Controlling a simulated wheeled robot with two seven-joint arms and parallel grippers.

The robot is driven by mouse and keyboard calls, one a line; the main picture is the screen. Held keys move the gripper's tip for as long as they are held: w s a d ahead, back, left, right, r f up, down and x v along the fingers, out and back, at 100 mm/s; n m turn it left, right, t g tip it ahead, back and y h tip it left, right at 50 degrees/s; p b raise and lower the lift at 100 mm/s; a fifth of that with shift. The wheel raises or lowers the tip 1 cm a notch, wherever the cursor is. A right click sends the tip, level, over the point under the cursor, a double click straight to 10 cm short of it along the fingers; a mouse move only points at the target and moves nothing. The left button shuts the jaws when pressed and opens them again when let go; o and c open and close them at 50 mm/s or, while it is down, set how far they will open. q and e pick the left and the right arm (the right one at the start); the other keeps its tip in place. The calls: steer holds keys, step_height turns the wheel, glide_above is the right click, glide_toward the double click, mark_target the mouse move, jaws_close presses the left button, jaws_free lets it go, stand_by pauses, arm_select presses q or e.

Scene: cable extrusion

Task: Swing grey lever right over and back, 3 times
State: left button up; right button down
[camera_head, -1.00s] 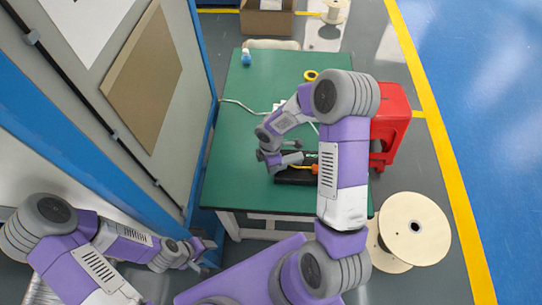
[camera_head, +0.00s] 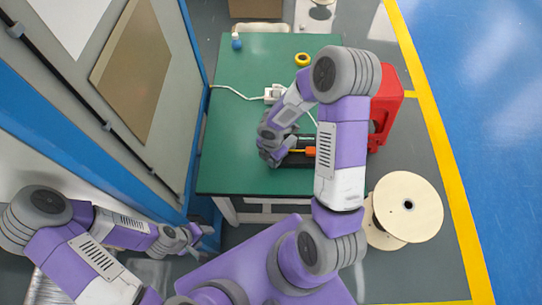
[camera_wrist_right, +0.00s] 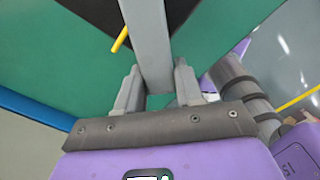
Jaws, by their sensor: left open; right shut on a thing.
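The grey lever (camera_wrist_right: 148,45) shows in the right wrist view as a straight grey bar running up between the fingers. My right gripper (camera_wrist_right: 158,88) is shut on it, with one finger on each side. In the head view my right gripper (camera_head: 272,155) is at the left end of a black device (camera_head: 293,161) on the green table, and my own wrist hides most of the lever there. An orange part with a yellow rod (camera_head: 309,151) shows on the device. My left gripper (camera_head: 200,237) is open and empty, low at the left, off the table.
The green table (camera_head: 228,160) has free room left of the device. A white socket (camera_head: 274,93) with a cable, a yellow tape roll (camera_head: 302,59) and a blue-capped bottle (camera_head: 236,42) lie behind. A red stool (camera_head: 388,110) and a cable spool (camera_head: 408,205) stand right. A wall panel is left.

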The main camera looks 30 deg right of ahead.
steer(key=c, duration=0.8)
jaws_free()
step_height(320, 180, up, 8)
steer(key=p, duration=0.2)
steer(key=shift+f+p, duration=0.15)
steer(key=shift+p, duration=0.15)
